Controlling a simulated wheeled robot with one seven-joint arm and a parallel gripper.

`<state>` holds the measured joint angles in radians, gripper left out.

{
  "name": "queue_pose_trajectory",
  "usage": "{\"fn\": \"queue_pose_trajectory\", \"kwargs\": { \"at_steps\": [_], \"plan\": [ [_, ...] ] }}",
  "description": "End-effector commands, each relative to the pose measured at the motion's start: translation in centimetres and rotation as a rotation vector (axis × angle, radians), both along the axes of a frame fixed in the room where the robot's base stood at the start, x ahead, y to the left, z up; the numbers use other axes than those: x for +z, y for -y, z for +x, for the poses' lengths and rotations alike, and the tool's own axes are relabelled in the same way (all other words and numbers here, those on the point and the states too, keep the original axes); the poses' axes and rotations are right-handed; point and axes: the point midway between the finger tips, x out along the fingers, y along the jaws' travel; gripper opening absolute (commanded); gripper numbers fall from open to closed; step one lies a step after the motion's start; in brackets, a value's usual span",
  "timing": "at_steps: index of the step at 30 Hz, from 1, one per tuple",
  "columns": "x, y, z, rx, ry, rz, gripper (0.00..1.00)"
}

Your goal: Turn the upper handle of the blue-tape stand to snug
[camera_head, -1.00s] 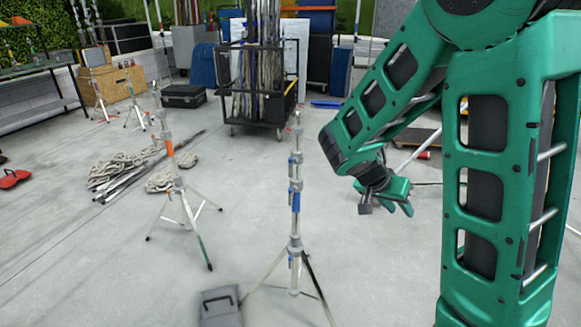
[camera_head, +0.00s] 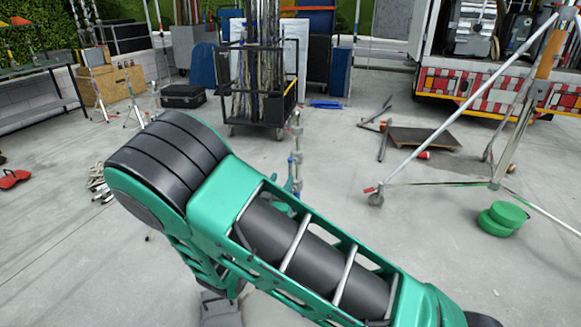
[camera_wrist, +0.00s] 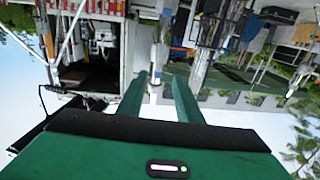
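The blue-tape stand (camera_head: 297,135) is upright near the middle of the head view. Only its upper post shows; its lower part is hidden behind my arm. A little green of my gripper (camera_head: 284,190) shows close beside the post. In the wrist view, which is upside down, the two green fingers of my gripper (camera_wrist: 160,76) are apart. A pale upright post (camera_wrist: 158,58) appears in line with the gap between them. I cannot tell whether they touch it, and the upper handle is too small to make out.
A black cart (camera_head: 262,95) with poles stands behind the stand. At right are a wheeled frame with a long diagonal pole (camera_head: 460,100), green round weights (camera_head: 503,218) and a truck (camera_head: 440,75). A grey bag (camera_head: 220,312) lies low in front.

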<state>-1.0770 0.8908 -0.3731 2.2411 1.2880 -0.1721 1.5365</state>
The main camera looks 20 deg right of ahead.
Motion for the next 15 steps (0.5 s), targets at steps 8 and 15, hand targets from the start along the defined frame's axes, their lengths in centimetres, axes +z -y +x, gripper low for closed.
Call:
{"fn": "queue_pose_trajectory", "kwargs": {
  "at_steps": [8, 15],
  "plan": [
    [0.0, 2.3, 3.4, -0.006, 0.001, 0.0, 0.32],
    [0.0, 4.4, 6.8, -0.005, 0.001, 0.001, 0.32]
  ]
}}
